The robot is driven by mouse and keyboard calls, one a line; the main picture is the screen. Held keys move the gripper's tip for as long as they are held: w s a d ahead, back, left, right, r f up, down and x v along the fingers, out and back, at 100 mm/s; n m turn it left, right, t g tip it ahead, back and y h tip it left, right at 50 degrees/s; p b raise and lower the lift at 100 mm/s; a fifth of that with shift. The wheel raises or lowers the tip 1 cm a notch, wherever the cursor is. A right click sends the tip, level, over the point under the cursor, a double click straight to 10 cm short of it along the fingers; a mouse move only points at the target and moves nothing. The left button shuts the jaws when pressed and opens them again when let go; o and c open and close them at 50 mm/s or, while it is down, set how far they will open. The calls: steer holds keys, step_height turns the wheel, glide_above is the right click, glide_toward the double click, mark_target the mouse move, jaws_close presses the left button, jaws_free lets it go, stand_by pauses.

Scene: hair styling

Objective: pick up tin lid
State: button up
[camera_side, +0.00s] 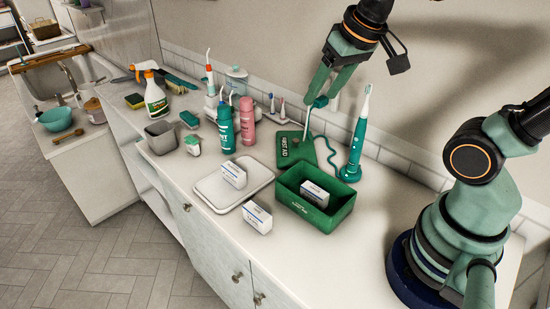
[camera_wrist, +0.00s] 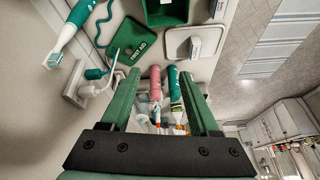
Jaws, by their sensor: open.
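The tin lid (camera_side: 292,151) is a flat green plate marked FIRST AID. It lies on the white counter behind the open green tin (camera_side: 330,216). In the wrist view the lid (camera_wrist: 131,43) shows at the upper left, beyond the left finger. My gripper (camera_side: 326,98) is open and empty, above the counter and higher than the lid, near the wall. Its two green fingers also show in the wrist view (camera_wrist: 160,76), spread apart with bottles between them.
An electric toothbrush (camera_side: 355,140) stands right of the lid, its teal cord running beside the lid. Teal (camera_side: 226,128) and pink (camera_side: 247,121) bottles stand to the left. A white tray (camera_side: 207,190) holds a small box. A small box sits in the tin.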

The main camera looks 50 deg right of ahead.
steer(key=w+d+f+m+g, duration=0.2)
steer(key=w+d+m, duration=0.3)
steer(key=w+m, duration=0.35)
steer(key=m+g, duration=0.3)
steer(key=m, duration=0.4)
glide_above(296, 140)
step_height(296, 140, down, 10)
step_height(296, 140, down, 12)
steer(key=shift+r, duration=0.2)
jaws_close()
